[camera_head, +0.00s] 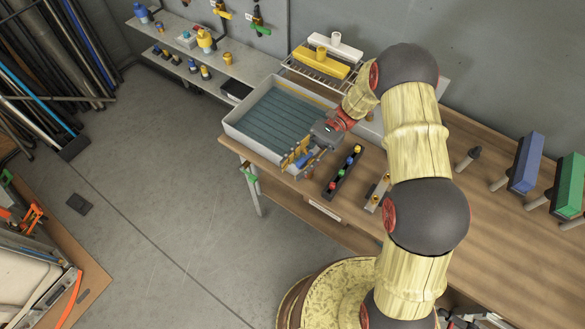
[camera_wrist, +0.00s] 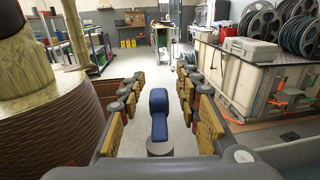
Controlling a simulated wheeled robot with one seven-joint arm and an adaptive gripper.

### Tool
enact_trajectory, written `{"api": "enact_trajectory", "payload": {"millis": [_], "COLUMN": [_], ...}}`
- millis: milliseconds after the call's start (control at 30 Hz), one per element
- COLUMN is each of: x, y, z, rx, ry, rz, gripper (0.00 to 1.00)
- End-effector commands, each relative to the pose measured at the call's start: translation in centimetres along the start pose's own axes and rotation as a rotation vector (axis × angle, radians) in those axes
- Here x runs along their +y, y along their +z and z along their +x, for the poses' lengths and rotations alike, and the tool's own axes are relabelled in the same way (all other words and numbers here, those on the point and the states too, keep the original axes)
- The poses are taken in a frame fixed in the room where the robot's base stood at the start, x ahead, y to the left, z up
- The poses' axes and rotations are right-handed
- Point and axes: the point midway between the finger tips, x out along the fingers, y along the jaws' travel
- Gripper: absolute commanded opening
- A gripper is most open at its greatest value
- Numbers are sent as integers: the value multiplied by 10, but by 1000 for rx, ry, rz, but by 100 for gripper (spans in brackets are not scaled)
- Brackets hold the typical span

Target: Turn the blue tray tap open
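The blue tray tap (camera_wrist: 158,110) shows in the wrist view as a blue lever on a short grey round base, pointing away from the wrist. My gripper (camera_wrist: 159,95) is open, with yellow-padded fingers on both sides of the lever and a visible gap on each side. In the head view my gripper (camera_head: 297,158) is at the front right corner of the grey tray (camera_head: 238,133), which has a ribbed teal inside. The tap is mostly hidden by the gripper in the head view. I cannot tell how far the tap is turned.
A dark strip with coloured knobs (camera_head: 343,172) lies on the wooden bench (camera_head: 440,150) right of the tray. A rack with a yellow block (camera_head: 322,62) stands behind the tray. Blue (camera_head: 527,161) and green (camera_head: 569,186) panels stand at the right. The floor (camera_head: 170,190) in front is mostly clear.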

Motion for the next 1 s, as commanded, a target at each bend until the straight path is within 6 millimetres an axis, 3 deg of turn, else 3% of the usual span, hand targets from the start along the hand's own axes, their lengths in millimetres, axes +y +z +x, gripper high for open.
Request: {"api": "enact_trajectory", "payload": {"millis": [200, 400, 1000], "x": [0, 0, 0], "y": [-1, -1, 0], "z": [-37, -57, -61], "rx": [2, 1, 0], "ry": [-2, -2, -1], "rz": [1, 0, 1], "gripper": [33, 33, 33]}}
